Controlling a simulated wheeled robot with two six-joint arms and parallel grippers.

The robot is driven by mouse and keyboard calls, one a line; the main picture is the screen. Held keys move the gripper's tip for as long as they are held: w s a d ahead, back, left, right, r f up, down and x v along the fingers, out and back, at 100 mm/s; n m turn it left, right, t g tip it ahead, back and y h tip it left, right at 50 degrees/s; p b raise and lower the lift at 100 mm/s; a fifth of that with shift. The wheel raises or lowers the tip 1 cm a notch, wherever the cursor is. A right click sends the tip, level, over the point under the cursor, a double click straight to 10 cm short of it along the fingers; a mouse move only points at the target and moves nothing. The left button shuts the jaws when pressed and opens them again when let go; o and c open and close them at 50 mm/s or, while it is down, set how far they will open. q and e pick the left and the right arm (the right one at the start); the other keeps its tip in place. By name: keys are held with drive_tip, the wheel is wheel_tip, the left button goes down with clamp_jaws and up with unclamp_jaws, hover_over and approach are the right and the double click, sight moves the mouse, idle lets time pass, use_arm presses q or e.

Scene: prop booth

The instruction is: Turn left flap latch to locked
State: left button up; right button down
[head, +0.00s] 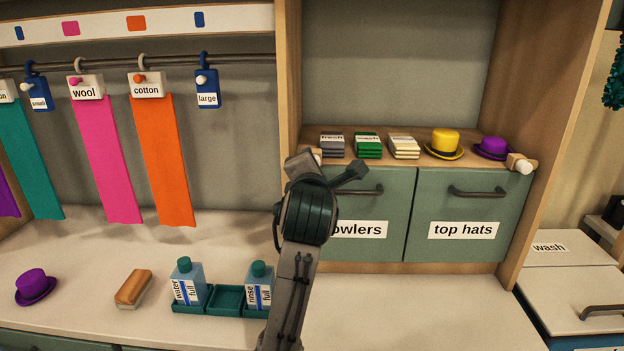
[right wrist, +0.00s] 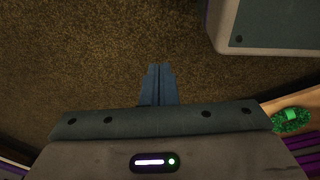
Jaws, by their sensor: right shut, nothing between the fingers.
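The left flap (head: 385,205) is a grey-green panel with a dark bar handle and a label reading "owlers", its first letter hidden by my arm. It hangs closed beside the right flap (head: 470,208), labelled "top hats". Of the left flap latch (head: 318,155), only a small pale end shows at the flap's top left corner; my left gripper covers the rest, so its turn is unclear. My left gripper (head: 303,166) is at that corner; its fingertips and any contact are hidden. My right gripper (right wrist: 157,84) is shut and empty above brown carpet.
The right flap's latch (head: 520,163) is a wooden piece with a white end. Folded cloths, a yellow hat (head: 444,142) and a purple hat (head: 492,148) stand on the shelf above the flaps. Bottles in a green tray (head: 227,300) stand left of my arm. The counter below the flaps is clear.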

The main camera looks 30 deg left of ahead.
use_arm(q)
drive_tip(key=b+v, duration=0.7)
drive_tip(key=v, duration=0.2)
drive_tip(key=shift+d+b, duration=0.15)
drive_tip(key=shift+b, duration=0.2)
use_arm(e)
drive_tip(key=w+a+r+t, duration=0.1)
drive_tip(key=w+r, duration=0.1)
drive_tip(key=r, duration=1)
drive_tip(key=w+a+r, duration=0.1)
drive_tip(key=w+r, duration=0.2)
drive_tip(key=r, duration=1)
drive_tip(key=shift+a+t, duration=0.2)
drive_tip(key=shift+t, duration=0.2)
use_arm(q)
drive_tip(key=shift+s, duration=0.1)
use_arm(e)
drive_tip(key=shift+f, duration=0.1)
